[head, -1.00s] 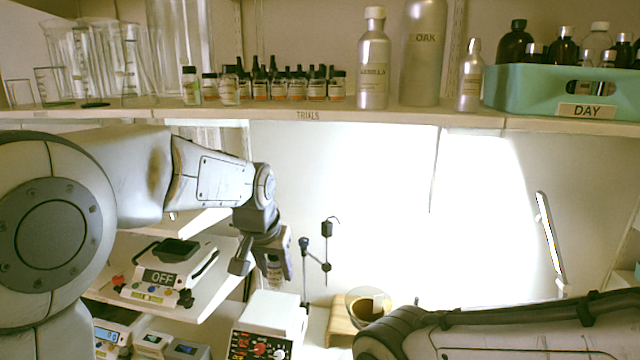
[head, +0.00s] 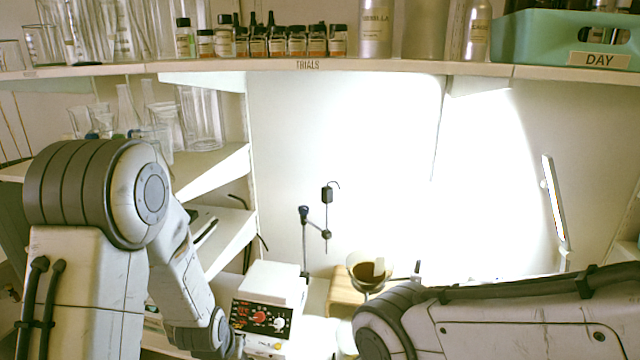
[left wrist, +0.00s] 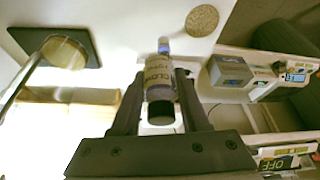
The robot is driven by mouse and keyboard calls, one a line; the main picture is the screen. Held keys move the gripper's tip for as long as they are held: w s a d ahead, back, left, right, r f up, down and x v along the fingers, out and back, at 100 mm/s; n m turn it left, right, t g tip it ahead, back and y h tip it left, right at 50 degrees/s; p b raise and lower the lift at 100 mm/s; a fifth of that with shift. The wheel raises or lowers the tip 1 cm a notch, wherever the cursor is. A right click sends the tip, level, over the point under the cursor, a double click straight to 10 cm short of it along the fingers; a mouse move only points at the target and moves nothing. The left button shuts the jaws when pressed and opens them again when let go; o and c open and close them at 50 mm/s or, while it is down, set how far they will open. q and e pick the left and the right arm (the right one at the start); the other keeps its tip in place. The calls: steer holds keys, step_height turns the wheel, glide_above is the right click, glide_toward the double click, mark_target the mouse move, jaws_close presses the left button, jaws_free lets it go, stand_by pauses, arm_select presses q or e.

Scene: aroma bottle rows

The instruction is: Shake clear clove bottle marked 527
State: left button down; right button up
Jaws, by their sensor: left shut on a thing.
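I cannot read a number on the label. In the head view my left arm reaches down to the bottom edge, and the gripper and bottle are out of the picture. My right arm comes in from the right, with its gripper out of view.
A row of small dark-capped bottles (head: 290,42) stands on the TRIALS shelf (head: 400,68). A white device with red knobs (head: 262,315) stands below, beside a thin stand (head: 305,240) and a glass funnel (head: 368,268) with brown content. A round cork disc (left wrist: 203,20) lies on the bench.

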arm_select(q)
steer(key=c, duration=1.4)
jaws_free()
jaws_close()
steer(key=shift+r, duration=2.8)
step_height(320, 180, down, 6)
steer(key=shift+w+r, duration=0.15)
steer(key=shift+s+r, duration=0.15)
steer(key=shift+s, duration=0.05)
steer(key=shift+w, duration=0.1)
steer(key=shift+d, duration=0.1)
